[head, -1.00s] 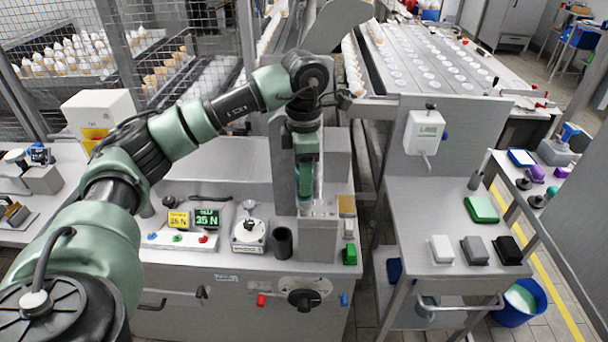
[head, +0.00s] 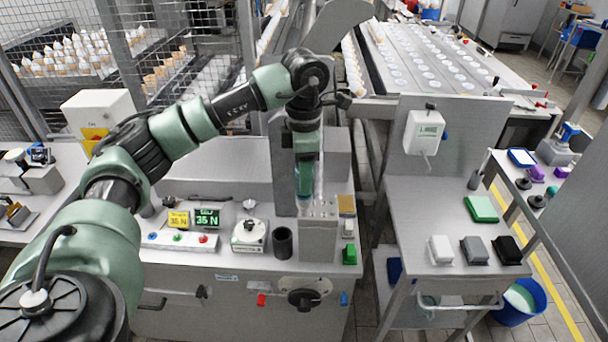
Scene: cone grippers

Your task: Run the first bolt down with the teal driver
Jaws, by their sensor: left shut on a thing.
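My left arm reaches in from the left and bends down over the bench. My left gripper (head: 306,180) points down and is shut on the teal driver (head: 306,171), of which only a narrow teal strip shows. The driver is upright, its lower end at the top of a grey metal block (head: 319,238) on the bench. The bolts at the block's top are too small and covered to tell apart, so I cannot tell whether the driver touches one. My right gripper is not in view.
On the bench (head: 200,262) stand a yellow display (head: 178,220), a green display (head: 207,218), a round dial device (head: 249,235) and a dark cup (head: 282,243). A green block (head: 349,255) sits right of the metal block. A side table (head: 430,205) stands further right.

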